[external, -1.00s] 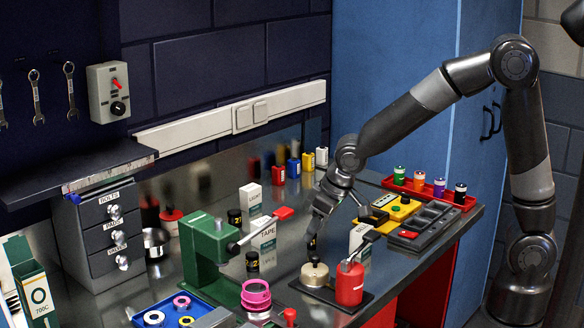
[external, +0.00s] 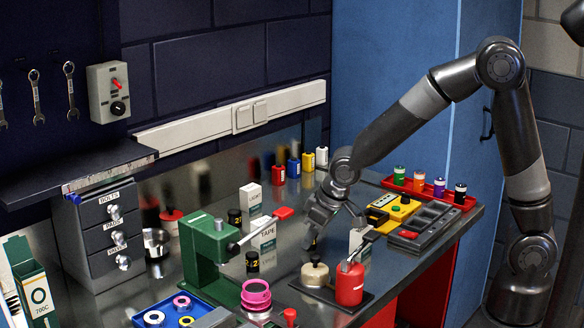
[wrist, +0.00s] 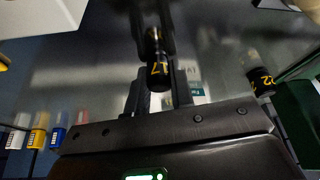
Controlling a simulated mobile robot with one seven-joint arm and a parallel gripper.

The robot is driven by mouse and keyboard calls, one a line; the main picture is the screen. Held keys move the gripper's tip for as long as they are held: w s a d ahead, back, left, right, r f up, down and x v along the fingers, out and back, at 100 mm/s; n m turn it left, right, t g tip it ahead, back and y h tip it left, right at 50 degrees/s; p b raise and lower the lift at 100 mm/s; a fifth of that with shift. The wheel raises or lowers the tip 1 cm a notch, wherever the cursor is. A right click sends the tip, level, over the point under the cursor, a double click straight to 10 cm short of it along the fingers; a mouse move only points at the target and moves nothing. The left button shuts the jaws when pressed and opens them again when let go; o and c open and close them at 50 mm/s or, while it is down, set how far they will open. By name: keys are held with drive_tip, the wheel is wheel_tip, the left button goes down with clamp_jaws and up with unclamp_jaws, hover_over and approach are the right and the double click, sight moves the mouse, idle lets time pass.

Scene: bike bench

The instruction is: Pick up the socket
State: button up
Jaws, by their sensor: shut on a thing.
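My gripper (external: 314,236) is above the back of the bench, just behind the cream and red cans, and points down. In the wrist view its fingers (wrist: 158,88) are shut on a black socket (wrist: 158,72) with a yellow 17. In the external view the held socket is mostly hidden by the fingers. Another black socket (wrist: 262,82), with yellow digits that look like 22, stands apart at the right in the wrist view. In the external view, two black sockets with yellow marks stand near the green press, one behind it (external: 235,218) and one beside it (external: 252,262).
A cream can (external: 314,274) and a red can (external: 350,284) stand on a dark tray close to my gripper. A green press (external: 208,250) and white TAPE box (external: 267,240) are at the left. A yellow case (external: 385,212) and a red tray (external: 465,200) are at the right.

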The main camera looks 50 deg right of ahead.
clamp_jaws()
drive_tip(key=shift+r, duration=0.1)
drive_tip(key=shift+r, duration=0.3)
drive_tip(key=r, duration=0.3)
drive_tip(key=shift+d+r, duration=0.2)
drive_tip(key=shift+r, duration=0.2)
drive_tip(key=s+d+r, duration=0.2)
drive_tip(key=d+r, duration=0.4)
drive_tip(key=d, duration=0.5)
drive_tip(key=w+d+m, duration=0.1)
drive_tip(key=w+d, duration=0.6)
drive_tip(key=w, duration=0.5)
drive_tip(key=shift+h, duration=0.3)
drive_tip(key=w+a+f, duration=0.1)
drive_tip(key=a+f, duration=0.1)
drive_tip(key=a, duration=0.1)
drive_tip(key=w+a+f, duration=0.1)
drive_tip(key=a+f, duration=0.1)
drive_tip(key=a, duration=0.2)
drive_tip(key=w+a+f, duration=0.2)
drive_tip(key=a, duration=0.1)
drive_tip(key=shift+a+f, duration=0.15)
drive_tip(key=shift+f, duration=2.05)
